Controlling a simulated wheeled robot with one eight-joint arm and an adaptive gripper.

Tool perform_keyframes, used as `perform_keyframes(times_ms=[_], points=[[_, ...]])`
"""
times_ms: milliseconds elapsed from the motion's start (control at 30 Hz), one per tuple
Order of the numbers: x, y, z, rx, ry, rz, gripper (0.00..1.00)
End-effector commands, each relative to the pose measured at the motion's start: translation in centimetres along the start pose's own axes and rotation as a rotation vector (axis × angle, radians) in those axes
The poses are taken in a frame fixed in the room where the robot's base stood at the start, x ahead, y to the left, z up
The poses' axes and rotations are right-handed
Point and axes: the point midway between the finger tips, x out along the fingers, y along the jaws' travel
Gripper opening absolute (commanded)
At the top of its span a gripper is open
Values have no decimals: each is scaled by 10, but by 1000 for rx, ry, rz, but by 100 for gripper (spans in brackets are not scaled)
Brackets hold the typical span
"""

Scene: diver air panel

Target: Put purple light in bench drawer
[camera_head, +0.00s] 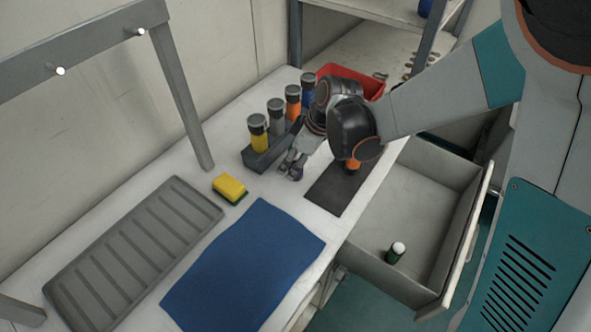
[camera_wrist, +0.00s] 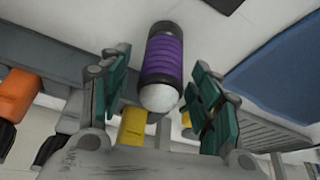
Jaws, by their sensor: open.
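The purple light (camera_wrist: 165,55) has a dark body, a purple grip band and a white lens. In the wrist view it lies between my gripper's (camera_wrist: 160,95) two open fingers, with a gap on each side. In the head view my gripper (camera_head: 293,166) is low over the bench, beside the dark light rack, and mostly hides the purple light (camera_head: 297,173). The bench drawer (camera_head: 409,210) is pulled open at the right. A green light (camera_head: 396,253) with a white lens is inside it, near its front corner.
The rack (camera_head: 258,160) holds several lights, including yellow (camera_head: 258,138) and orange (camera_head: 293,96). A sponge (camera_head: 229,188), blue cloth (camera_head: 245,265), grey tray (camera_head: 130,255) and red bin (camera_head: 368,85) are on the bench.

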Motion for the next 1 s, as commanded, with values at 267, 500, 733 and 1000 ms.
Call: perform_keyframes(times_ms=[267,500,733,1000], points=[[32,0,0,-1,0,1,57],[31,0,0,0,0,0,41],[31,0,0,0,0,0,4],[30,0,-1,0,0,0,0]])
